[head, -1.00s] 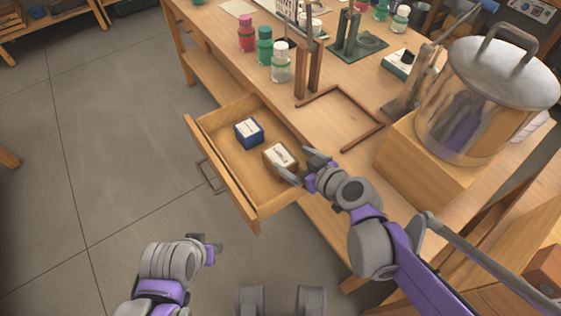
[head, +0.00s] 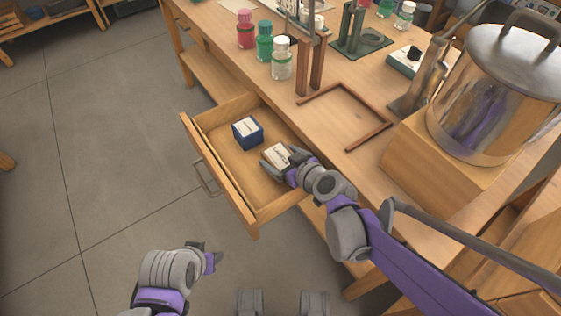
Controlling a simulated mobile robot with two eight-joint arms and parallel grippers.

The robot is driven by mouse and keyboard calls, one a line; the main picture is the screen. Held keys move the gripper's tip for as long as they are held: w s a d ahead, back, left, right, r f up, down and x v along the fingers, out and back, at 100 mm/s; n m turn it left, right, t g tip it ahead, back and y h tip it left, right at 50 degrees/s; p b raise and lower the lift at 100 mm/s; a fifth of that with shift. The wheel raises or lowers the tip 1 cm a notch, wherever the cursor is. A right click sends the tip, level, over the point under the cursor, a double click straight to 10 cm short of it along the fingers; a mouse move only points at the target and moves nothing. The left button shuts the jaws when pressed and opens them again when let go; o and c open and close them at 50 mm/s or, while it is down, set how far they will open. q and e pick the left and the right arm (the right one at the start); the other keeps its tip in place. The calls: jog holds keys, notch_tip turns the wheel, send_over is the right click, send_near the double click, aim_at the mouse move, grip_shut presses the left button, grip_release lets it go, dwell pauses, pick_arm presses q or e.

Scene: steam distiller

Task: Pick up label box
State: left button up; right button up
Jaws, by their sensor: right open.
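An open drawer (head: 222,176) under the bench holds two small boxes. One is a brown box with a white printed top (head: 277,156), in the drawer's right part. The other is a blue box with a white top (head: 247,131), farther left. My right gripper (head: 278,165) is in the drawer, open, with its fingers around the brown box, which they partly hide. I cannot tell whether the fingers touch it. My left gripper (head: 212,252) is over the floor in front of the drawer, away from both boxes; its jaws are too unclear to judge.
The drawer's front edge and handle (head: 205,178) stick out over clear floor.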

jog(key=c, duration=1.2)
jog(key=shift+r, duration=0.1)
